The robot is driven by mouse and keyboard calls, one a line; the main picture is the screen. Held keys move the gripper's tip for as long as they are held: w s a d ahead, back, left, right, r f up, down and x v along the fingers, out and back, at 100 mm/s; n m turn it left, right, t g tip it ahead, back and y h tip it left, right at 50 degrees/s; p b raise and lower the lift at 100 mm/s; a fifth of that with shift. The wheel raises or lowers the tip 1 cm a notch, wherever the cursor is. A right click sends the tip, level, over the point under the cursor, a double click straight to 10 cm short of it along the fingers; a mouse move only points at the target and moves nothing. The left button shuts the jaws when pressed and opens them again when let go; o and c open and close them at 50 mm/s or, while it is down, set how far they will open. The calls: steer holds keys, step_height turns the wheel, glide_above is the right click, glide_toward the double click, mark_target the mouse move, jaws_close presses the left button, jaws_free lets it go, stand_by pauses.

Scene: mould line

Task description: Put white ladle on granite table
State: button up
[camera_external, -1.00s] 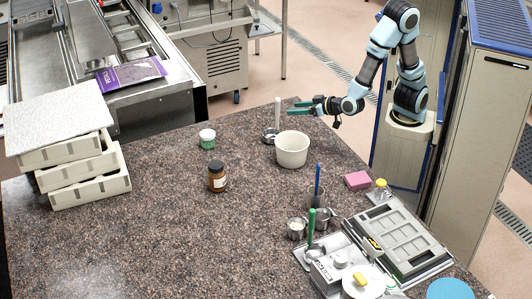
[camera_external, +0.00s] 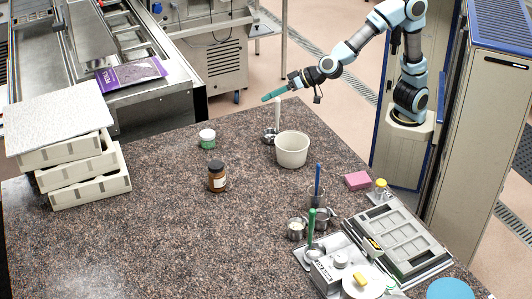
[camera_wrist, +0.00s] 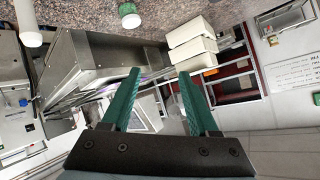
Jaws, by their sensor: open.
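The white ladle (camera_external: 278,112) stands with its white handle upright and its metal bowl (camera_external: 269,135) low, just behind the cream pot, at the back of the granite table (camera_external: 150,225). I cannot tell whether the bowl rests on the table. My gripper (camera_external: 268,97) is above and slightly left of the handle's top, apart from it. In the wrist view my gripper (camera_wrist: 160,85) has its two green fingers spread with nothing between them. A white rounded handle end (camera_wrist: 28,25) shows at that view's upper left, outside the fingers; it may be the ladle's.
A cream pot (camera_external: 292,152) stands beside the ladle. A green-labelled jar (camera_external: 207,139) and a brown jar (camera_external: 217,177) stand to the left. Stacked cream trays (camera_external: 88,185) are at far left. Front left of the table is clear.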

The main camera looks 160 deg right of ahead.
steer(key=w+d+t+y, duration=0.2)
steer(key=w+d+y, duration=0.1)
steer(key=w+y, duration=0.1)
steer(key=m+g+y+p, duration=0.1)
steer(key=m+g+y, duration=0.3)
steer(key=y, duration=0.5)
glide_above(278, 114)
steer(key=s, duration=0.1)
steer(key=shift+n+g, duration=0.5)
steer(key=shift+g, duration=0.1)
step_height(278, 114, down, 10)
steer(key=shift+s+f, duration=0.15)
steer(key=shift+f, duration=0.1)
steer(key=shift+w+f+p, duration=0.2)
steer(key=shift+f+p, duration=0.45)
steer(key=shift+f, duration=0.9)
steer(key=shift+w+f+p, duration=0.15)
steer(key=shift+f+p, duration=0.45)
steer(key=shift+f, duration=0.95)
jaws_close()
